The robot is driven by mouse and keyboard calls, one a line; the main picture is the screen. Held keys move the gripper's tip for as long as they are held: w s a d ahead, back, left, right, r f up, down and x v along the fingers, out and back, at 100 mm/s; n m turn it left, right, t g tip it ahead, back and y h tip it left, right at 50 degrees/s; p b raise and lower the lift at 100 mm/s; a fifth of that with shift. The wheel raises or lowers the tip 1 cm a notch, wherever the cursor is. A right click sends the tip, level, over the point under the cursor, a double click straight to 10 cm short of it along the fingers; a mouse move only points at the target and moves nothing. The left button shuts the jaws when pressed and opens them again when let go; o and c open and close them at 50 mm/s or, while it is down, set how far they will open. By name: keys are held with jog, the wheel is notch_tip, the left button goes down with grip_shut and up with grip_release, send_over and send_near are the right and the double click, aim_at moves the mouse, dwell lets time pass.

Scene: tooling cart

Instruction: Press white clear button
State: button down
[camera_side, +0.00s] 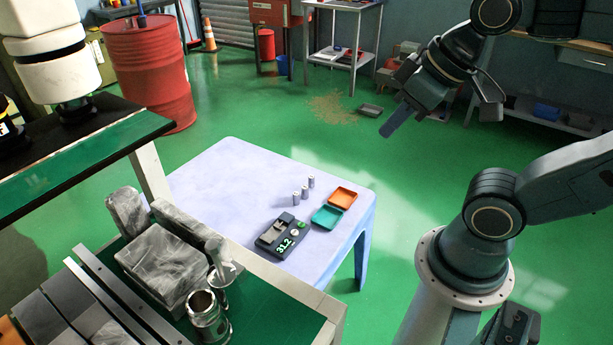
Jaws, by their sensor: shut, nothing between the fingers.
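A dark device (270,238) with a green lit readout showing what looks like 31.2 lies on the pale lavender table (215,190), near its front edge. A small white button (294,232) shows on its face, with a green one (302,224) close by. The device's upper part has a grey slot or cradle that looks empty. My gripper (388,131) is shut and empty. It hangs in the air up and right of the device, well apart from it, pointing down and left.
Three small grey cylinders (304,193) stand upright behind the device. A teal tray (327,217) and an orange tray (342,198) lie right of it. A green-topped cart with metal blocks (170,265) and a steel cup (207,318) stands in front. Space above the table is clear.

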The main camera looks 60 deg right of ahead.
dwell(0.7)
jog(key=m+t+y, duration=0.2)
jog(key=m+t, duration=0.1)
jog(key=m, duration=2.1)
send_over(295, 232)
notch_tip(295, 232, down, 36)
jog(key=shift+s+d+f+m, duration=0.2)
jog(key=shift+s+f+m, duration=0.2)
jog(key=shift+s+f, duration=0.15)
jog(key=shift+w+f, duration=0.1)
jog(key=shift+f, duration=0.05)
jog(key=shift+f, duration=4.25)
